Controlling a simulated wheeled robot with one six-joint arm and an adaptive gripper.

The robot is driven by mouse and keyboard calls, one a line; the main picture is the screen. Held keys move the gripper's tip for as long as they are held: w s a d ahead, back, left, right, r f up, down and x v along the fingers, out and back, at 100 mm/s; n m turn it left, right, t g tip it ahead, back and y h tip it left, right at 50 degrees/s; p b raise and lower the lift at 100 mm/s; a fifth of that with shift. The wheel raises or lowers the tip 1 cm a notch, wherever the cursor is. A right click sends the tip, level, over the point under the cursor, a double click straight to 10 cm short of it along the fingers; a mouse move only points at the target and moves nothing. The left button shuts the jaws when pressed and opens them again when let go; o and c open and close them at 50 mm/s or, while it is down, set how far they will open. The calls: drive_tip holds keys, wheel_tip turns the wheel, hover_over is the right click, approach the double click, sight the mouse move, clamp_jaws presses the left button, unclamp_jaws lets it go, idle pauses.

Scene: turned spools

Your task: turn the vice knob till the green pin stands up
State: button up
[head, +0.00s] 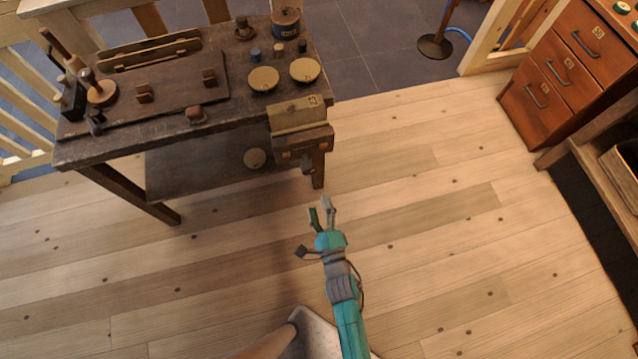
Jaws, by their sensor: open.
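A wooden vice (300,117) sits at the near right corner of the dark workbench (110,152). A small dark part low on the vice's front looks like its knob (307,164), but it is too small to be sure. I cannot make out a green pin on it. My gripper (320,207) is open and empty, with its two fingers apart. In the picture it is below the vice, over the floor, and apart from it.
On the bench are a lathe-like board (160,85), two round discs (263,79) (305,70) and a dark tin (287,22). A red-brown drawer cabinet (562,65) stands at right. The plank floor (440,200) between is clear.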

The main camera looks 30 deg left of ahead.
sight(310, 172)
idle(0.3)
drive_tip(key=w+a+n, duration=0.2)
drive_tip(key=a+n, duration=0.1)
drive_tip(key=n, duration=0.7)
drive_tip(key=w+a+n, duration=0.3)
drive_tip(key=n, duration=0.7)
drive_tip(key=w+a+n, duration=0.3)
drive_tip(key=n, duration=0.7)
drive_tip(key=shift+w+a, duration=0.15)
drive_tip(key=shift+w, duration=0.1)
drive_tip(key=c, duration=1.2)
